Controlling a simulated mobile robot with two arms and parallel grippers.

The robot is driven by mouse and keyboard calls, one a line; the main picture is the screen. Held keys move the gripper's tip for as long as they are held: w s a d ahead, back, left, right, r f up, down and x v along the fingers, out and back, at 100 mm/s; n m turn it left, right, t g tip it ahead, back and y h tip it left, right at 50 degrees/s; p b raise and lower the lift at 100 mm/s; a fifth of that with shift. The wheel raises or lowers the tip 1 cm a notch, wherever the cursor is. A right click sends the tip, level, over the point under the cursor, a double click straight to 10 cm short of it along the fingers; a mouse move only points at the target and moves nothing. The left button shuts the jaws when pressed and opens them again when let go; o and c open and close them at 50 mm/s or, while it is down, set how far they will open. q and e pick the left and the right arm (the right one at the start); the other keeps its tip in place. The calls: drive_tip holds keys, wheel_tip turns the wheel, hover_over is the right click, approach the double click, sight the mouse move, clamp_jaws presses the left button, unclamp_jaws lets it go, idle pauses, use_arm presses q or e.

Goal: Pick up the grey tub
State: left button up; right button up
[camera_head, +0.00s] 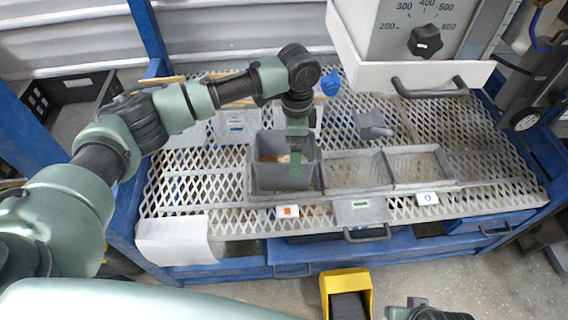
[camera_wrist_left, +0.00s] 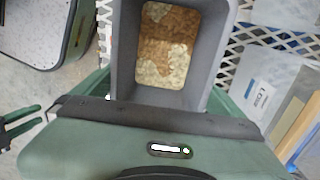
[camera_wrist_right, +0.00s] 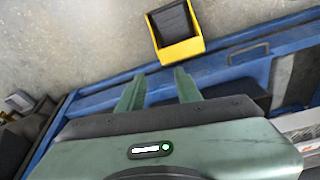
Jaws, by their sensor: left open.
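The grey tub (camera_head: 285,181) stands in the left bay of the rack on the mesh bench, above an orange-marked label. In the left wrist view the tub (camera_wrist_left: 207,50) is upright, with brown and pale loose material inside. My left gripper (camera_head: 297,162) is over the tub, pointing down. In the left wrist view my left gripper (camera_wrist_left: 160,98) is open, with green fingers showing on both sides of the tub; contact cannot be told. My right gripper (camera_wrist_right: 157,84) is open and empty, low in front of the bench; part of its arm shows at the head view's bottom edge.
Two more grey bays (camera_head: 356,172) lie right of the tub. A small grey scoop (camera_head: 372,124) lies behind them. The hopper with a dial and a handled tray (camera_head: 410,78) overhangs the back right. A yellow bin (camera_head: 346,284) stands on the floor in front.

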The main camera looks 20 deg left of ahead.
use_arm(q)
drive_tip(key=c, duration=1.7)
drive_tip(key=shift+c, duration=0.2)
use_arm(e)
drive_tip(key=shift+a, duration=0.1)
drive_tip(key=shift+r, duration=0.1)
